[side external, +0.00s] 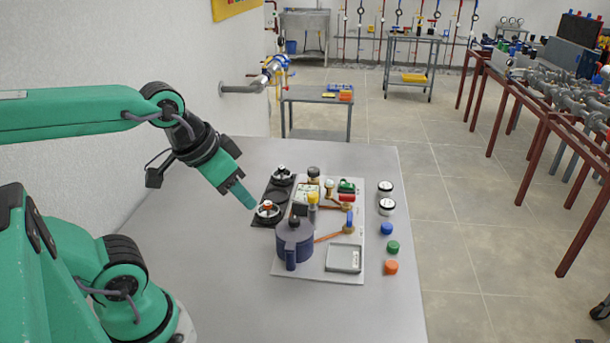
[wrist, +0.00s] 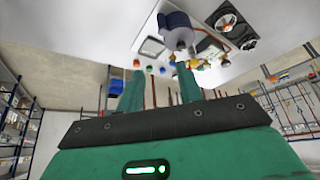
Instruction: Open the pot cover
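The dark blue-grey pot (side external: 296,246) stands upright on a pale board on the table, with a handle at its front. Its cover (side external: 294,229) sits on top, with a dark knob (side external: 294,220) in the middle. The pot also shows at the top of the wrist view (wrist: 175,20), where the picture is upside down. My green gripper (side external: 247,199) is above the table, up and left of the pot and apart from it. In the wrist view, its two fingers (wrist: 158,85) are spread apart with nothing between them.
A black burner panel (side external: 261,219) lies behind left. Blue, green and orange caps (side external: 391,267) line the right. The table's front left (side external: 210,270) is clear.

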